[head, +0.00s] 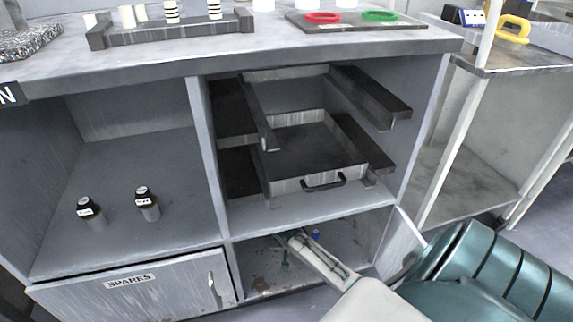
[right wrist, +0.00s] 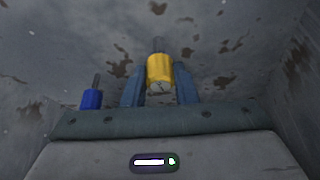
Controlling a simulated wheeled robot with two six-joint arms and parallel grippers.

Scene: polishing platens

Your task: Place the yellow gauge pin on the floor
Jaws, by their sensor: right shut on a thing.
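In the right wrist view, the yellow gauge pin (right wrist: 159,72) has a yellow knurled-looking body and a thin grey tip pointing away from me. My right gripper (right wrist: 160,84) is shut on it, a finger on each side. In the head view, my right arm reaches into the low cupboard, with the right gripper (head: 290,238) inside; the yellow pin cannot be made out there. The grey, rust-stained cupboard floor (head: 262,280) shows below. I cannot tell whether the pin touches a surface. My left gripper is not in view.
A blue pin (right wrist: 91,99) is left of the right gripper; it also shows in the head view (head: 316,234). Cupboard walls stand close on both sides. An open door (head: 401,248) is at right. Above is a shelf with a tray (head: 310,150).

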